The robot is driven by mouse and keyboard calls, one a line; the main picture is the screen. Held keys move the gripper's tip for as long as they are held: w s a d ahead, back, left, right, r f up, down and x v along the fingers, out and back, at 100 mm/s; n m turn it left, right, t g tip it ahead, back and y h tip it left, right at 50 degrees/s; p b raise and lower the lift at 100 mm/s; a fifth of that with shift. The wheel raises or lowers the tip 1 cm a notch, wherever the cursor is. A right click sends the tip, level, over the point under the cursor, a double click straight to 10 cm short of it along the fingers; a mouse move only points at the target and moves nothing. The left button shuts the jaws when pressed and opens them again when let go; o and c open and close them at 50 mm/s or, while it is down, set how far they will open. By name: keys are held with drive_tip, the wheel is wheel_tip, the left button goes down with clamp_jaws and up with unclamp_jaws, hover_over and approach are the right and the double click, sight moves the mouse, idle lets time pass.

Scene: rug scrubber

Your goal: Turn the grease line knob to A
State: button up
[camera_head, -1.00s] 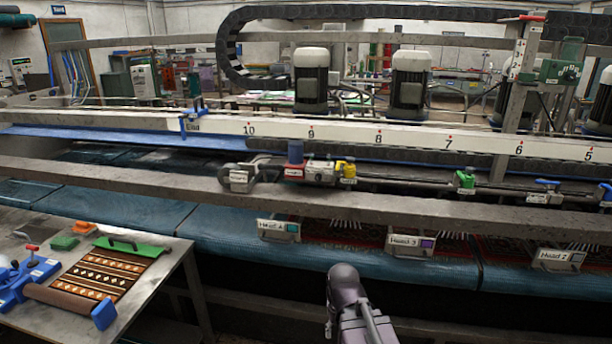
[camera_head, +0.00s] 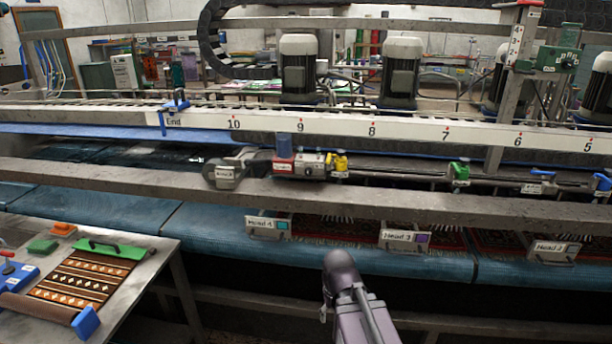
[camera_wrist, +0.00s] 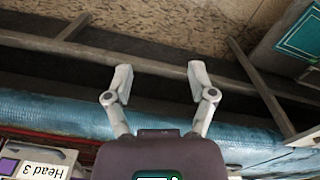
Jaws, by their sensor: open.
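Several small valves sit along a pipe behind the grey front rail in the head view: a yellow valve (camera_head: 340,164), a green valve (camera_head: 460,173), a blue-handled valve (camera_head: 538,188) and another blue one (camera_head: 603,183) at the right edge. Their labels are too small to read, so I cannot tell which is the grease line knob or where it points. In the wrist view my gripper (camera_wrist: 160,76) is open and empty, its fingers spread above the machine's blue bed edge and the floor. It touches no valve. In the head view only my arm shows at bottom centre.
The grey front rail (camera_head: 400,200) runs between my arm and the valves. Labelled head boxes, such as Head 3 (camera_head: 405,239), hang below it. A metal table (camera_head: 135,290) with a patterned rug sample stands at lower left. A white numbered beam (camera_head: 410,130) runs behind the pipe.

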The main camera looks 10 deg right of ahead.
drive_tip(key=w+d+r+n+t+h, duration=0.25)
drive_tip(key=w+d+n+h, duration=0.2)
drive_tip(key=w, duration=0.45)
drive_tip(key=n+t+h, duration=0.2)
drive_tip(key=n+t, duration=1.2)
drive_tip(key=n, duration=1.1)
approach(307, 175)
drive_tip(key=v, duration=0.3)
drive_tip(key=shift+s+a+f+m, duration=0.1)
drive_tip(key=shift+s+a+m, duration=0.05)
drive_tip(key=shift+m, duration=0.1)
drive_tip(key=x, duration=1.3)
drive_tip(key=shift+w+d, duration=0.25)
drive_tip(key=shift+w, duration=0.1)
clamp_jaws()
